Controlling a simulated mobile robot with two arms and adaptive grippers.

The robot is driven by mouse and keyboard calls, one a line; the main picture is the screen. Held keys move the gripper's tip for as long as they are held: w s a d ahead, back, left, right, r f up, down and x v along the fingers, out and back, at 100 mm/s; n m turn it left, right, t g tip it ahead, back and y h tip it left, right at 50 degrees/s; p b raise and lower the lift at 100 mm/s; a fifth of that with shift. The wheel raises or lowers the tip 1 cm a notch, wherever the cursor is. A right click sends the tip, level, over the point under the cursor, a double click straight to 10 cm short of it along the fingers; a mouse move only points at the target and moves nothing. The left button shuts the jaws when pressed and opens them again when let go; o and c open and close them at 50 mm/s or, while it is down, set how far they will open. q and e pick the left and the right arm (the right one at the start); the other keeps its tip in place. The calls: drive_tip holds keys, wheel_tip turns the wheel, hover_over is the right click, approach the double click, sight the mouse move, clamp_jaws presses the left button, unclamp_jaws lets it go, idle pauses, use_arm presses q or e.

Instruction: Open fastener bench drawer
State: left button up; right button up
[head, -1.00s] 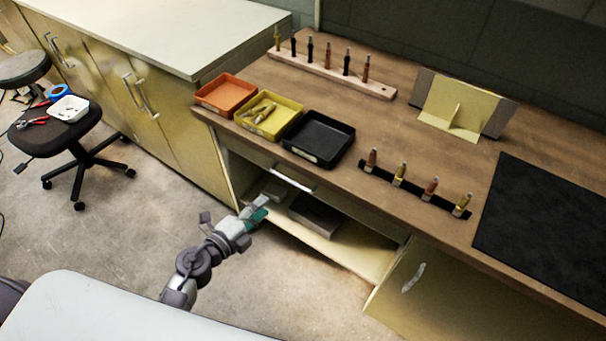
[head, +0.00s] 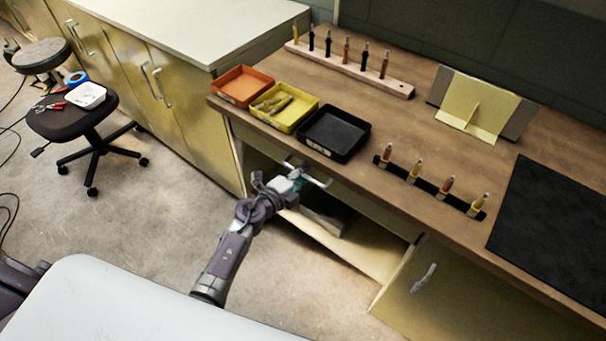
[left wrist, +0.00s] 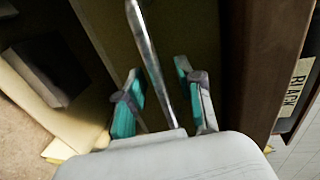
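The fastener bench drawer (head: 372,207) is under the front edge of the wooden bench top and looks shut. Its metal bar handle (head: 319,181) is partly hidden by my left gripper (head: 295,182), which is right at it. In the left wrist view the handle (left wrist: 149,48) runs between the two teal-padded fingers of my left gripper (left wrist: 162,98). The fingers are spread, with space visible on both sides of the bar. The drawer front (left wrist: 195,35) lies beyond them. My right gripper is out of view.
Orange (head: 242,87), yellow (head: 285,107) and black (head: 334,133) trays stand on the bench top above the handle. Below is an open shelf, with a cabinet door (head: 420,290) at its right. A stool (head: 85,120) stands left; the floor between is clear.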

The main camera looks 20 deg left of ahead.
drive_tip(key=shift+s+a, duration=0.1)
use_arm(q)
drive_tip(key=shift+c, duration=1)
clamp_jaws()
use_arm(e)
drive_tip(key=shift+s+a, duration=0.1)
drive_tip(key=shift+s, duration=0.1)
use_arm(q)
drive_tip(key=shift+s, duration=0.1)
